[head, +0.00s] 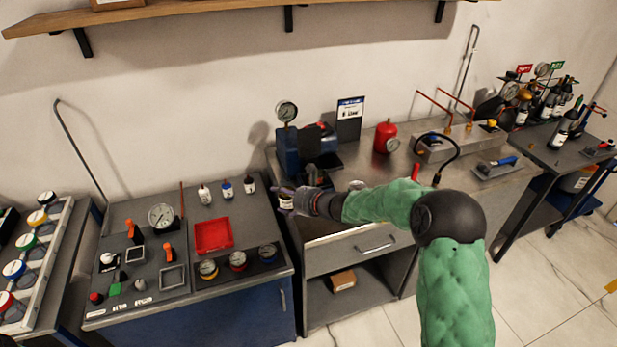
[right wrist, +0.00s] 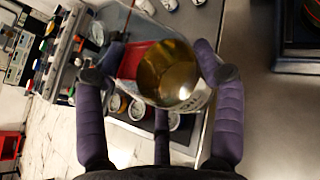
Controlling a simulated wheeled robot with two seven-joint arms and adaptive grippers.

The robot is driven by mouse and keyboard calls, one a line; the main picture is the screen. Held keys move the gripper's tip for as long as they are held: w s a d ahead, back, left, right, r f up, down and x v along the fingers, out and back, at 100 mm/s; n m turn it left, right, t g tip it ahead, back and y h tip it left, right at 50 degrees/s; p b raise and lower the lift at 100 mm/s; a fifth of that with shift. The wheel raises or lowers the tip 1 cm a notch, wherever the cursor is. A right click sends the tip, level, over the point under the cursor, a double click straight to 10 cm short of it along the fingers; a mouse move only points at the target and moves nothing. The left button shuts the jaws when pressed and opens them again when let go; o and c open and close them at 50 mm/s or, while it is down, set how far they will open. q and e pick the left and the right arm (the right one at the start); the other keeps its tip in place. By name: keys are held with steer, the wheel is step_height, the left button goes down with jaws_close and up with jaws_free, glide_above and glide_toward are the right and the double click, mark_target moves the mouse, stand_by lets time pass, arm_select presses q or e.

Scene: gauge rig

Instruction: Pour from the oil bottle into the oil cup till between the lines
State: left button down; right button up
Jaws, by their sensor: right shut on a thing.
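My right gripper (head: 291,198) reaches left over the gap between the left bench and the middle bench. It is shut on the oil bottle (head: 286,204), a small clear vessel with a white label, partly hidden by the fingers. In the right wrist view the oil bottle (right wrist: 170,72) shows yellow oil inside, with purple-grey fingers of the right gripper (right wrist: 158,78) on both sides. I cannot single out the oil cup or its lines for sure. My left gripper is not in view.
The left bench carries a red tray (head: 214,236), small bottles (head: 227,189), round coloured-rim items (head: 238,260) and a gauge (head: 161,216). A blue machine (head: 305,147) and a red canister (head: 386,137) stand on the middle bench. A wooden shelf (head: 190,12) hangs above.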

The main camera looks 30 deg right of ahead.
mark_target(316, 175)
steer(key=w+d+r+m+h+b, duration=0.1)
steer(key=w+d+r+b, duration=0.1)
steer(key=d, duration=0.4)
steer(key=shift+w+d+r+m+t+h+b, duration=0.3)
steer(key=shift+w+t+b, duration=0.15)
steer(key=shift+w, duration=0.5)
